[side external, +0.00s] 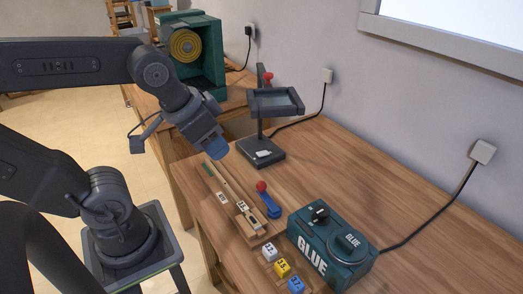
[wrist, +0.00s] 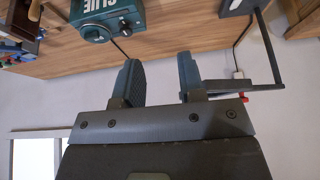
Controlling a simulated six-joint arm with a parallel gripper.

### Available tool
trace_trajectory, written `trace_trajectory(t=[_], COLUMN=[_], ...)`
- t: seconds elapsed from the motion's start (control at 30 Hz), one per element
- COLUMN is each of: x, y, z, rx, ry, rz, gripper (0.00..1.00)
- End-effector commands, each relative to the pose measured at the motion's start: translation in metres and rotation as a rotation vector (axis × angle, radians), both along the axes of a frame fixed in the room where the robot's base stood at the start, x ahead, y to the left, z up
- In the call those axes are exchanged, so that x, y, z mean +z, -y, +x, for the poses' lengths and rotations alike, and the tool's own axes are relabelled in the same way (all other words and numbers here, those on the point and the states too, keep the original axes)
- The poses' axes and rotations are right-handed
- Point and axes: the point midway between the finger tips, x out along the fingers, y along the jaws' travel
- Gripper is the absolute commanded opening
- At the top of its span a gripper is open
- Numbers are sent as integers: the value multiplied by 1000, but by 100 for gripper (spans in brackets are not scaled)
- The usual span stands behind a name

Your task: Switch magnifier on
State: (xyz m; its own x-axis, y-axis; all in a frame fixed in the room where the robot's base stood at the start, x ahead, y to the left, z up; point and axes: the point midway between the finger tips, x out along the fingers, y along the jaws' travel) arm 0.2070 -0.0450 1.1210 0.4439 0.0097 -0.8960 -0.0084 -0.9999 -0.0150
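The magnifier (side external: 276,103) is a dark square-framed head on a post, with a red knob at the top, standing near the wall. Its dark base (side external: 258,146) rests on the wooden table and carries a small white part that looks like a switch; its setting is too small to tell. In the wrist view the magnifier (wrist: 268,47) is at the upper right, partly hidden by my finger. My gripper (side external: 214,148) is left of the base in the side view, above the table edge. In the wrist view my gripper (wrist: 160,82) has its two blue fingers apart with nothing between them.
A teal glue box (side external: 330,245) with a round knob stands at the front right, beside several coloured blocks (side external: 283,268). A wooden rail piece (side external: 235,203) and a blue red-knobbed lever (side external: 268,203) lie nearer. A green machine (side external: 195,52) stands behind. Table right of the base is clear.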

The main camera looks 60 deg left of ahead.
Motion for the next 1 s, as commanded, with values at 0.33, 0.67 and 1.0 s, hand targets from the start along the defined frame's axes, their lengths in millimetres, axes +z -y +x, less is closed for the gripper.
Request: trace_trajectory(t=[0.33,0.67,1.0], x=[-29,-71,-120], y=[-49,-110,-174], z=[34,53,88], rx=[-109,-281,-195], ry=[-361,-711,-746], rz=[73,-20,-118], gripper=[3,0,0])
